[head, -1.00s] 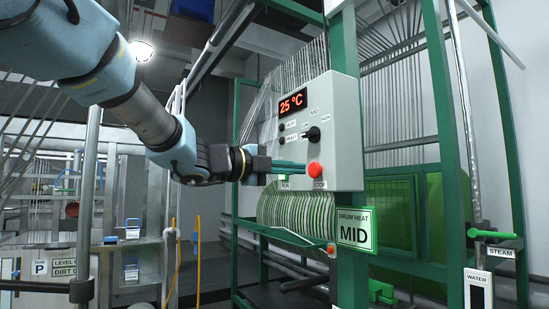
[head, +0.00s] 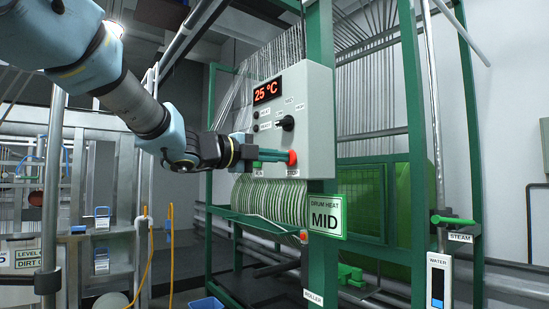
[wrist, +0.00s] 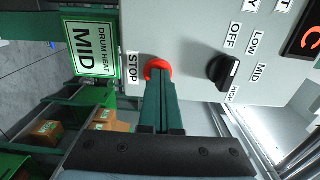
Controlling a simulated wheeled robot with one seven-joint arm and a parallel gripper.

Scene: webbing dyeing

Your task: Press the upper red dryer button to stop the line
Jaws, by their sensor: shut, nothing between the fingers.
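The grey dryer control box (head: 318,128) hangs on a green post and shows a red "25 °C" display (head: 269,91). The red button (head: 292,157) sits low on its face above a "STOP" label. It also shows in the wrist view (wrist: 156,66), partly hidden behind my fingers. My gripper (head: 285,155) is shut and empty, its green fingers level with the red button. The fingertips (wrist: 159,80) overlap the button and appear to touch it; I cannot tell how far it is pressed. A black selector knob (head: 287,123) is above the button.
A "DRUM HEAT MID" sign (head: 325,217) hangs below the box. A lower red button (head: 304,235) is beside the wound webbing (head: 268,200). A green steam handle (head: 455,220) and water gauge (head: 438,282) stand at right.

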